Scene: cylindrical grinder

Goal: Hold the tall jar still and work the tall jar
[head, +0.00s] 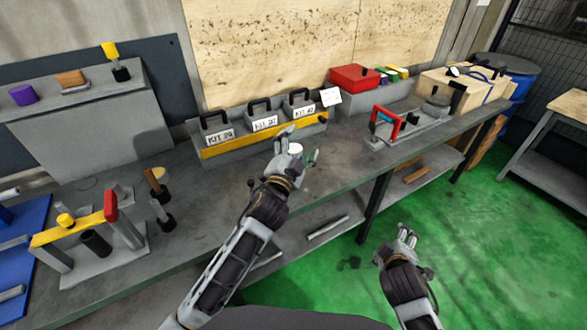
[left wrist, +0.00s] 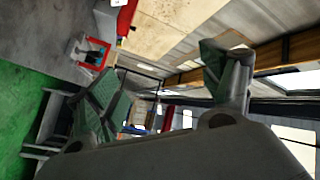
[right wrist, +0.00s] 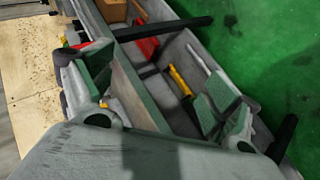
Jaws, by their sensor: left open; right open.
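A small white round-topped thing (head: 295,149) shows at my left gripper on the workbench; it may be the top of the tall jar, but its body is hidden behind the gripper and I cannot be sure. My left gripper (head: 298,150) is open, its fingers on either side of that white top in the head view; I cannot tell whether they touch it. In the left wrist view the fingers (left wrist: 170,95) are spread and no jar shows between them. My right gripper (head: 407,238) is open and empty, in front of the bench above the green floor. It also shows open in the right wrist view (right wrist: 155,95).
A grey rack with a yellow front (head: 262,140) holds kit boxes behind my left gripper. A red-handled fixture (head: 386,125) stands to the right, and a yellow-barred stand (head: 75,228) to the left. A lower shelf (head: 315,230) runs under the bench (head: 345,165).

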